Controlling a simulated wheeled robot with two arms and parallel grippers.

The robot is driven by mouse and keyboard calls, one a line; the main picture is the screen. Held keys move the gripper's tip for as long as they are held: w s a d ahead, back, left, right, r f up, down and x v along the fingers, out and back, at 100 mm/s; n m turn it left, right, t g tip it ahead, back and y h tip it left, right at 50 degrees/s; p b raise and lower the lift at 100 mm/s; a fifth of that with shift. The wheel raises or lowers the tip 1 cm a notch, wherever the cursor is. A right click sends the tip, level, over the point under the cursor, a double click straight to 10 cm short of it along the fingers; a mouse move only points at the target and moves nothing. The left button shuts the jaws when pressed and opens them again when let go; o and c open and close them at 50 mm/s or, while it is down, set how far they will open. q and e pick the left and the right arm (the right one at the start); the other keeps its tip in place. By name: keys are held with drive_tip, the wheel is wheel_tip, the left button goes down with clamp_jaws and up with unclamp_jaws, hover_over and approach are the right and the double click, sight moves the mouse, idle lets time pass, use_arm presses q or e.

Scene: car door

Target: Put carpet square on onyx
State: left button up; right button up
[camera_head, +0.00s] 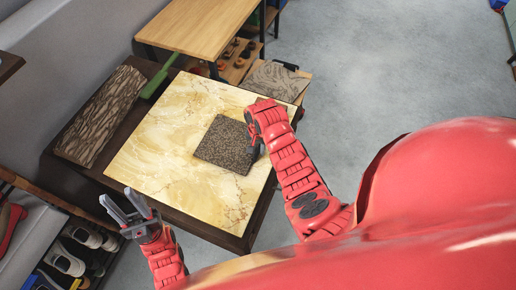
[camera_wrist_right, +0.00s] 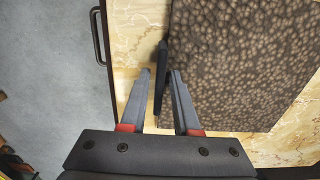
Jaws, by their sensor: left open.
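The carpet square (camera_head: 224,146) is a dark brown, mottled flat piece. It lies on the onyx (camera_head: 165,130), a cream and yellow veined slab on a dark table. My right gripper (camera_head: 254,148) is at the right edge of the carpet square, partly hidden by its own wrist. In the right wrist view, the carpet square (camera_wrist_right: 240,60) fills the right side and the onyx (camera_wrist_right: 135,45) shows beside it. The right fingers (camera_wrist_right: 160,75) are apart, with a dark strip between them. My left gripper (camera_head: 126,208) is open and empty near the table's front left corner.
A wavy-grained brown panel (camera_head: 102,114) and a green strip (camera_head: 160,76) lie left of the onyx. A grey patterned piece (camera_head: 276,82) lies behind. A wooden table (camera_head: 205,25) stands at the back, shoes (camera_head: 65,258) sit lower left. Floor at right is clear.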

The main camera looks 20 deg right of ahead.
drive_tip(key=shift+o, duration=0.6)
drive_tip(key=shift+r, duration=0.2)
